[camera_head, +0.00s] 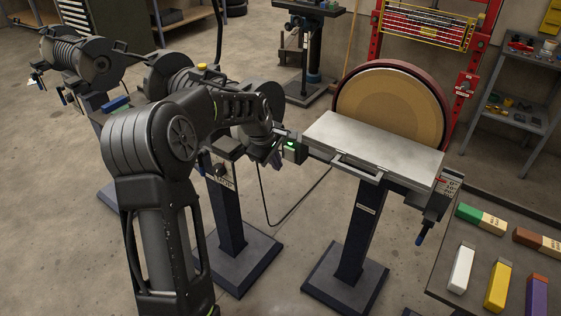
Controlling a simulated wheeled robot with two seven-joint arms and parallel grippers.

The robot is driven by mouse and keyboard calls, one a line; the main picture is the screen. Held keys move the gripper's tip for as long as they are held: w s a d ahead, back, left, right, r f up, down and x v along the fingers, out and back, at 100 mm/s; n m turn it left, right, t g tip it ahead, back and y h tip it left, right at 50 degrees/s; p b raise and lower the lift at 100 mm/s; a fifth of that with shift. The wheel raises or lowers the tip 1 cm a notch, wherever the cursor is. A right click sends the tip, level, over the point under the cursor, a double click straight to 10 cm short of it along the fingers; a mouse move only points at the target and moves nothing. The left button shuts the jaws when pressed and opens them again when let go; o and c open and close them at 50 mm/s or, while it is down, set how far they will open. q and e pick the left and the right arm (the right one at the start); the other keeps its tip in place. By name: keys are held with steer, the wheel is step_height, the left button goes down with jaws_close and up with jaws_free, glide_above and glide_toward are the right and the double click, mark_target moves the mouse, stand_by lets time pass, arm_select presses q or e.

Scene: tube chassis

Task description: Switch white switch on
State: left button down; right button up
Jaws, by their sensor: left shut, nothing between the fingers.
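I cannot tell whether the fingertips touch the box. The arm's wrist hides part of the area behind. My right gripper is not in view.
The sander's flat table (375,145) stands on a dark pedestal (355,230) before a large round disc (390,105). A bench grinder (82,62) is at the left. A grey table (480,262) with several coloured blocks is at the lower right. The concrete floor lies open between the stands.

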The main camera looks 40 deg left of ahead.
arm_select(q)
steer(key=s+v, duration=0.1)
steer(key=v, duration=0.8)
steer(key=shift+s+b, duration=0.3)
steer(key=shift+b, duration=0.15)
steer(key=w+d+f+m+t, duration=0.1)
steer(key=w+d+f+m, duration=0.25)
steer(key=f, duration=0.25)
steer(key=w+d+f+m+t, duration=0.2)
steer(key=d+f+m, duration=0.3)
steer(key=f, duration=0.1)
steer(key=s+d+f+m+g+h, duration=0.1)
steer(key=s+d+f+m, duration=0.2)
steer(key=d+f, duration=0.65)
steer(key=s+d+f+m+g+h, duration=0.1)
steer(key=s+d+f+g, duration=0.1)
steer(key=s+d+f, duration=0.3)
steer(key=s+d+f+m+g+h, duration=0.1)
steer(key=s+d+f, duration=0.5)
steer(key=s, duration=0.6)
steer(key=s+d+f+m+g+h, duration=0.1)
steer(key=s+d+f+m+g, duration=0.1)
steer(key=s+d+f, duration=0.4)
steer(key=s+d+m, duration=0.1)
steer(key=s+d, duration=0.1)
steer(key=s, duration=0.1)
steer(key=shift+g, duration=0.4)
